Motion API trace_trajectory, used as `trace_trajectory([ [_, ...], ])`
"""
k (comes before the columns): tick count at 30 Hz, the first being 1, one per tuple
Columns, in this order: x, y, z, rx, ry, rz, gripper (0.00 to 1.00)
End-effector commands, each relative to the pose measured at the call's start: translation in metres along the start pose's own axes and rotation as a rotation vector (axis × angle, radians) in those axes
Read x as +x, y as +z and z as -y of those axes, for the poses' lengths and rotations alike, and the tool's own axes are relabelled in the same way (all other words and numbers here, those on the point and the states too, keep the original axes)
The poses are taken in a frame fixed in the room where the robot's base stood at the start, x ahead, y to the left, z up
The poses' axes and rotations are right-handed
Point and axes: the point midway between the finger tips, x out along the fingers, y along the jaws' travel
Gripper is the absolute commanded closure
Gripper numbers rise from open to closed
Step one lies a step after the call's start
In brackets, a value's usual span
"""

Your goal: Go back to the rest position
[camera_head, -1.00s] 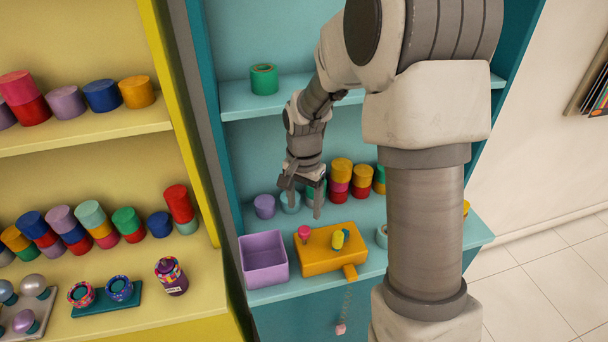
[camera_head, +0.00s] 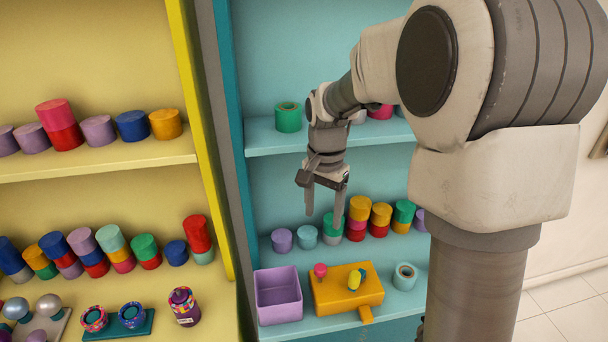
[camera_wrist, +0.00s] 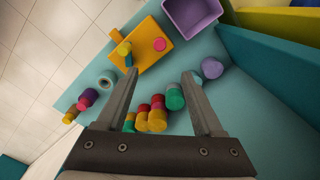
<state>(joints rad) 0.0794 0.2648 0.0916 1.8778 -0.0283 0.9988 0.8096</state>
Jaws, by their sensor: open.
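My gripper (camera_head: 325,208) hangs fingers-down in front of the teal shelf unit, above its lower shelf. Its two fingers are apart with nothing between them. In the wrist view my gripper (camera_wrist: 160,75) also shows open and empty, with the shelf items below it.
Below stand an orange box (camera_head: 335,292) with a pink and a yellow piece on top, a purple bin (camera_head: 278,296) and a pale ring-shaped roll (camera_head: 404,277). Several coloured cylinders stand behind. The upper teal shelf (camera_head: 270,138) holds a green roll (camera_head: 288,117). A yellow shelf unit (camera_head: 90,172) stands left.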

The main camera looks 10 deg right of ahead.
Motion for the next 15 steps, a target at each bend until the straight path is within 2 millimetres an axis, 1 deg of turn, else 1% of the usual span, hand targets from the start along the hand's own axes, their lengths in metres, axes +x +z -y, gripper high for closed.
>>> trace_trajectory([
  [2, -0.001, 0.001, -0.001, -0.003, -0.002, -0.002, 0.31],
  [5, -0.010, 0.005, -0.005, -0.027, -0.012, -0.017, 0.31],
  [8, -0.028, 0.015, -0.015, -0.083, -0.033, -0.048, 0.31],
  [12, -0.056, 0.035, -0.035, -0.197, -0.070, -0.111, 0.31],
  [15, -0.073, 0.052, -0.051, -0.281, -0.095, -0.159, 0.31],
])
